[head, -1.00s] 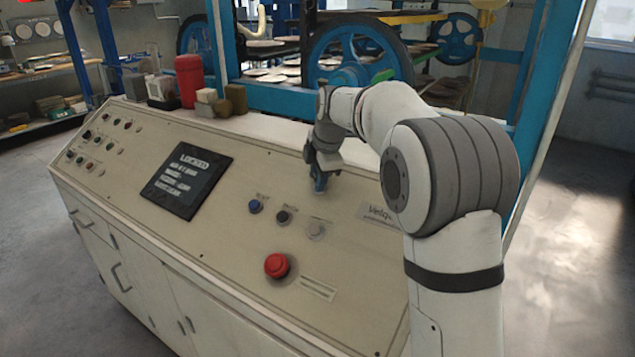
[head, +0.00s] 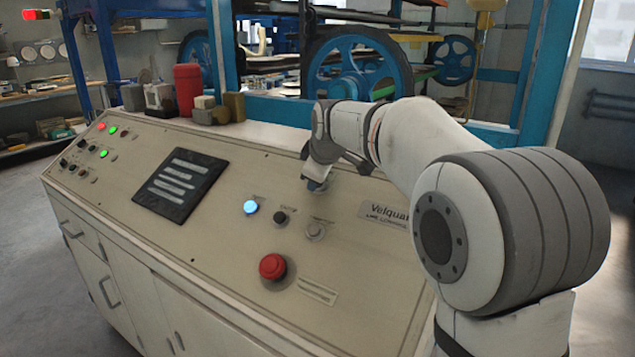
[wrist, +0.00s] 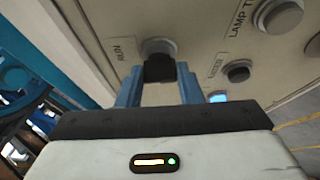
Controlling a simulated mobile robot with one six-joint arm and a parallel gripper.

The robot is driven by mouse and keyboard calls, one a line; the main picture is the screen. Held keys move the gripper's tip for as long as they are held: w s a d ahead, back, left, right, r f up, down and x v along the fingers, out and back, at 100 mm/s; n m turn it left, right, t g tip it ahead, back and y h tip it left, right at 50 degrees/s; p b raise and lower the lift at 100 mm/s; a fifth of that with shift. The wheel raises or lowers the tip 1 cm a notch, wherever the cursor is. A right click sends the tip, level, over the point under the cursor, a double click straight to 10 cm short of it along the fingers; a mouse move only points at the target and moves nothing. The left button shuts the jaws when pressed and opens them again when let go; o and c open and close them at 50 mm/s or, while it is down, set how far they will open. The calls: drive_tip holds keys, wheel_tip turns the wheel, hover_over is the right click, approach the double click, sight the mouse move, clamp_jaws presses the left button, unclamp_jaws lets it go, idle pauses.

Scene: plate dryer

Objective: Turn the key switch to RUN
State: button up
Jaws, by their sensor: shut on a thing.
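The key switch (wrist: 158,47) shows in the wrist view as a round metal collar with a dark key grip (wrist: 160,69) in front of it. A RUN label (wrist: 123,49) is printed to the left of the collar. My gripper (wrist: 160,82) has its two blue fingers on either side of the dark grip and is shut on it. In the head view my gripper (head: 317,185) reaches down to the sloping panel, right of the screen, and hides the key switch.
On the cream panel (head: 225,255) are a lit blue button (head: 251,207), a black button (head: 280,217), a grey button (head: 315,230) and a red mushroom button (head: 273,266). The dark screen (head: 180,185) shows lines of text. A red canister (head: 187,88) stands on the back ledge.

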drive_tip(key=shift+m, duration=0.3)
idle(0.4)
drive_tip(key=o, duration=1)
drive_tip(key=v, duration=0.8)
drive_tip(key=shift+a+f, duration=0.1)
